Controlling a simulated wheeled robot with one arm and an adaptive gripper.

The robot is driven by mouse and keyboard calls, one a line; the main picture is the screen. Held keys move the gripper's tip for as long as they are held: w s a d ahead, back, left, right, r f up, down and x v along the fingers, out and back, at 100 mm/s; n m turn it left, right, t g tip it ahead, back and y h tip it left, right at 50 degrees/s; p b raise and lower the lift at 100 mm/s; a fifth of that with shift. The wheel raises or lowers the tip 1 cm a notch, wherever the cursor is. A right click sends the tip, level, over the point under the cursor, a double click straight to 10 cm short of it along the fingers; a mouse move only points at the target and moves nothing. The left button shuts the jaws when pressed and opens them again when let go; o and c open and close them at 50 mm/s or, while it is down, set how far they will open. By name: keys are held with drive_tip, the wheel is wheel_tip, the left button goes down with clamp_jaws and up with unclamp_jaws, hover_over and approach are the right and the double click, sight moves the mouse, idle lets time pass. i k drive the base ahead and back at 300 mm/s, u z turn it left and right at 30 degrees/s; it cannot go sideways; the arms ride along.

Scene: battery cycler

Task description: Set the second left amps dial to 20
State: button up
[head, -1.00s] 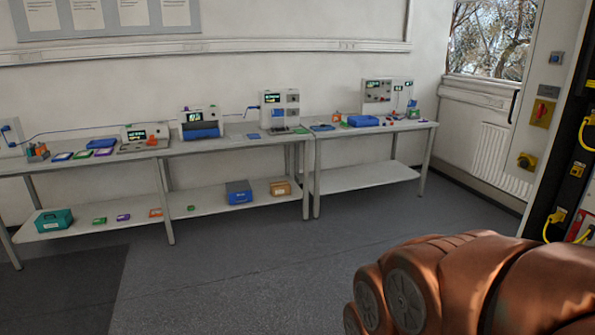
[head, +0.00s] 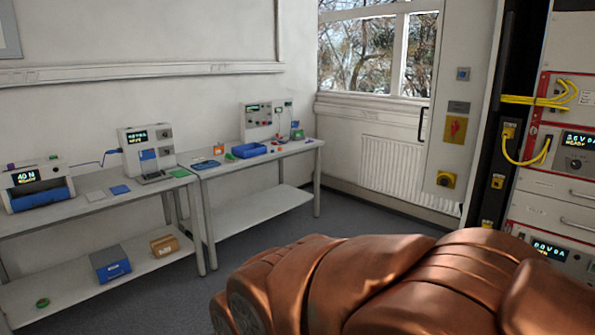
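A rack of instrument panels, likely the battery cycler, stands at the right edge of the head view. Its upper red-framed panel (head: 543,150) has a small lit display (head: 579,140) and a round dial (head: 576,163) below it. A lower panel has another lit display (head: 550,250). The picture edge cuts the rack off, and my arm hides its lower part. I cannot tell which dial is the second left amps dial, nor read its setting. My copper-coloured arm links fill the lower right. My gripper is not in view.
Yellow cables (head: 530,160) loop out from the rack's left side. Two benches with instruments, a near one (head: 95,202) and a far one (head: 255,157), line the left wall. Open grey floor (head: 215,290) lies between the benches and my arm. A radiator (head: 390,168) sits under the window.

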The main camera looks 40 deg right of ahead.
sight(575, 164)
drive_tip(key=z, duration=2.2)
drive_tip(key=i, duration=1.65)
drive_tip(key=z, duration=0.05)
